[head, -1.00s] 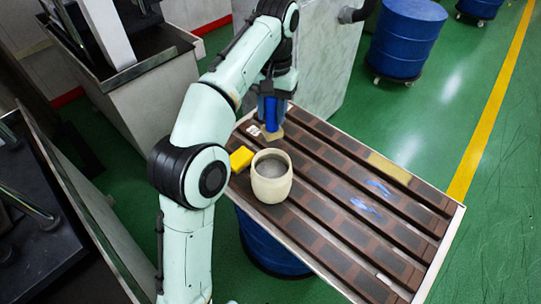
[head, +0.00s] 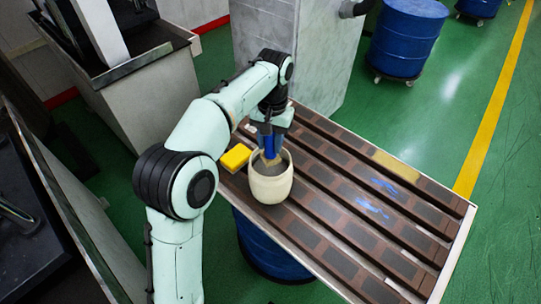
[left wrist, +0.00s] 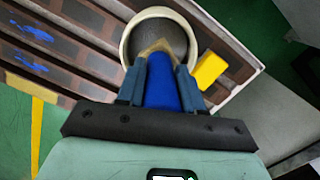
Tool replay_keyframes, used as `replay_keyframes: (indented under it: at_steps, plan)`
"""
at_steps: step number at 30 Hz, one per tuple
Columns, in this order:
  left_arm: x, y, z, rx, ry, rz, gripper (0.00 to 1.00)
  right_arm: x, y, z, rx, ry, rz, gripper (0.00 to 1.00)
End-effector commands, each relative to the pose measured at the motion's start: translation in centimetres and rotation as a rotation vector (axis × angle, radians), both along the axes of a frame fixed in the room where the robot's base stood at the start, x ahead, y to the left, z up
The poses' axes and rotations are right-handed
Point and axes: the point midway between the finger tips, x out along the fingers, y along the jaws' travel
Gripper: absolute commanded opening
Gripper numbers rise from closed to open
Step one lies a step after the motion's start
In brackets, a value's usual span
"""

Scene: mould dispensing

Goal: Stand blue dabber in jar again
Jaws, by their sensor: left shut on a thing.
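The cream jar (head: 270,186) stands upright on the slatted brown table; its round mouth also shows in the left wrist view (left wrist: 127,42). My left gripper (head: 268,147) is shut on the blue dabber (head: 269,149). In the left wrist view the dabber's blue handle (left wrist: 161,85) lies between the two fingers, and its tan tip points into the jar's mouth. The tip overlaps the jar's opening in both views; how deep it reaches, and whether it touches the inside, I cannot tell. My right gripper is not in view.
A yellow block (head: 236,157) lies on the table (head: 350,235) just left of the jar. Blue smears (head: 372,207) mark the slats to the right. A tan strip (head: 395,165) lies near the far edge. A grey cabinet (head: 310,50) stands behind the table.

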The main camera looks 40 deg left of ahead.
Motion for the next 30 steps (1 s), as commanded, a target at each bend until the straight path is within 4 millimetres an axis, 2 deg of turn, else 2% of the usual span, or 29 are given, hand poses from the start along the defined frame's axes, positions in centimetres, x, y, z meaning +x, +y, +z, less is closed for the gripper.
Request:
replay_keyframes:
  at_steps: [11,23,24,26,30]
  plan:
    - [0.0,0.0,-4.5,-0.001,0.001,0.0,0.06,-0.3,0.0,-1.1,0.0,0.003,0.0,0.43]
    - [0.0,0.0,-4.9,-0.001,-0.001,0.0,0.06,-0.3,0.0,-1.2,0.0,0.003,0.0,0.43]
    - [0.0,0.0,-5.0,-0.001,-0.001,0.0,0.39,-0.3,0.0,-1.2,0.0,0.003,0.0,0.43]
    - [0.0,0.0,-4.9,-0.001,-0.001,0.0,0.59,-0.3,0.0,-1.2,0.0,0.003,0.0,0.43]
    - [0.0,0.0,-4.9,0.0,-0.001,0.0,0.61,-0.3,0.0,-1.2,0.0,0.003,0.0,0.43]
